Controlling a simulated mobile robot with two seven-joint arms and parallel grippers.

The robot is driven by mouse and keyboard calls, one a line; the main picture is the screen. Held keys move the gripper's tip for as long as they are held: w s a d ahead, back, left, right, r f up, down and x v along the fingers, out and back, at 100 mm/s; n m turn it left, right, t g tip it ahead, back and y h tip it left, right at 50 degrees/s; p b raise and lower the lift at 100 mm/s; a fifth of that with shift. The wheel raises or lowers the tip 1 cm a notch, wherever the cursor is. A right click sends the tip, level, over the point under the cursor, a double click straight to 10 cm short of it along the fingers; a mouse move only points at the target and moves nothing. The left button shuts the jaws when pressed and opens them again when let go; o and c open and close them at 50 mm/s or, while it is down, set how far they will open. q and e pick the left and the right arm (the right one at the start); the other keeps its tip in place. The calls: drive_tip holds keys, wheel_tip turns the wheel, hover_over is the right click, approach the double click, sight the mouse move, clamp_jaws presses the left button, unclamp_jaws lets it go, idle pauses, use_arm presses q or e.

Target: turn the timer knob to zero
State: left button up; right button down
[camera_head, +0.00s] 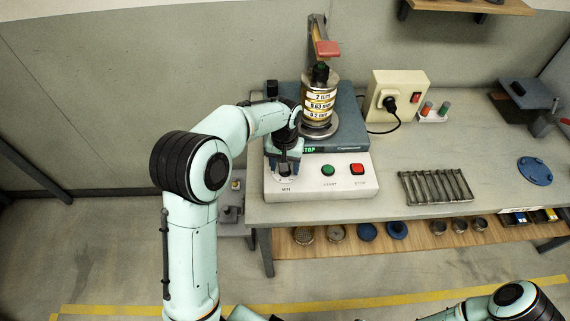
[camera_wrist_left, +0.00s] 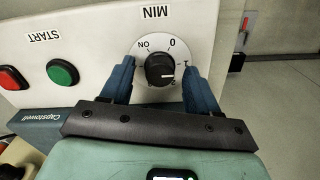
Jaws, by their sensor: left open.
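The black timer knob (camera_wrist_left: 160,70) sits on a round white dial (camera_wrist_left: 173,48) marked ON, 0, 1 and 2, with MIN printed beside it. In the left wrist view its white pointer line faces right, near the 1 and 2 marks and away from 0. My left gripper (camera_wrist_left: 158,66) is open, with one blue finger on each side of the knob and a gap to it on both sides. In the head view my left gripper (camera_head: 284,165) is over the left end of the white control panel (camera_head: 310,190) and hides the knob. My right gripper is out of view.
The panel has a green START button (camera_head: 328,170) and a red STOP button (camera_head: 358,168). A sieve stack (camera_head: 319,104) stands on the shaker (camera_head: 352,130) behind the left gripper. A socket box (camera_head: 392,92) and a rack (camera_head: 436,187) are to the right.

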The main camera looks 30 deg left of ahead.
use_arm(q)
wheel_tip(320, 180, up, 13)
drive_tip(key=p, duration=0.1)
drive_tip(key=shift+r+p, duration=0.15)
drive_tip(key=shift+p, duration=0.15)
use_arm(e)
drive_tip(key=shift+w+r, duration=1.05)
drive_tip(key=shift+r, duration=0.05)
